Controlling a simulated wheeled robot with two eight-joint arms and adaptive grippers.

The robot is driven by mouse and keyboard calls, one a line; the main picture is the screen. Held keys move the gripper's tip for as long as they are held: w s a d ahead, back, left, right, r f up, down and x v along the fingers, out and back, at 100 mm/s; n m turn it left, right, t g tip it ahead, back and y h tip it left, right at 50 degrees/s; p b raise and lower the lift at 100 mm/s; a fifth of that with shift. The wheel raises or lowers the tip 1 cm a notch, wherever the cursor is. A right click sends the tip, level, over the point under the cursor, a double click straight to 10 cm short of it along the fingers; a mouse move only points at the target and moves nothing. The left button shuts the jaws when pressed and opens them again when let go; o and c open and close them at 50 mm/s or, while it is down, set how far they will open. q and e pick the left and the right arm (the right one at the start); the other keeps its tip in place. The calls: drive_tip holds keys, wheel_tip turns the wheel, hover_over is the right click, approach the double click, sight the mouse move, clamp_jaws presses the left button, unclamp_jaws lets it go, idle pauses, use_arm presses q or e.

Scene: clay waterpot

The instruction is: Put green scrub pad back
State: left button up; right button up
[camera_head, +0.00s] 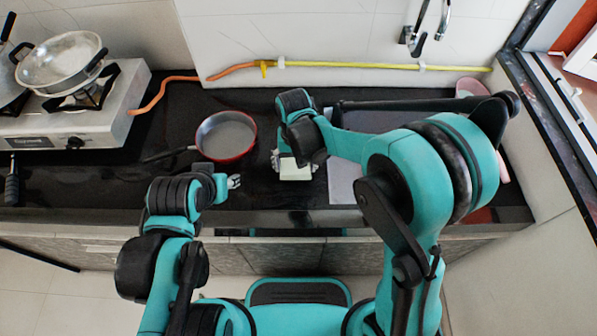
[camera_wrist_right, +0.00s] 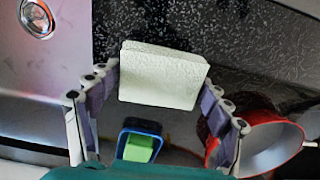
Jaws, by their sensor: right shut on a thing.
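A pale greenish-white pad (camera_head: 296,170) is held low over the black counter, in front of the hanging right wrist. In the right wrist view, the pad (camera_wrist_right: 163,78) sits between both fingers of my right gripper (camera_wrist_right: 160,92), which is shut on it. A blue holder (camera_wrist_right: 124,137) with a bright green block (camera_wrist_right: 139,149) in it shows beyond the pad in that view; my right arm hides it in the head view. My left gripper (camera_head: 235,182) is over the counter's front part, left of the pad and apart from it; its fingers are too small to judge.
A red pan (camera_head: 228,135) lies on the counter left of the right gripper. A stove (camera_head: 75,115) with a wok (camera_head: 62,60) stands at the far left. The sink (camera_head: 345,180) is partly behind my right arm. A yellow hose (camera_head: 350,65) runs along the wall.

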sight(296, 172)
wheel_tip(296, 172, down, 4)
drive_tip(key=shift+r+b, duration=0.25)
drive_tip(key=shift+b, duration=0.45)
drive_tip(key=shift+r, duration=0.1)
drive_tip(key=shift+f, duration=0.2)
drive_tip(key=o, duration=1.1)
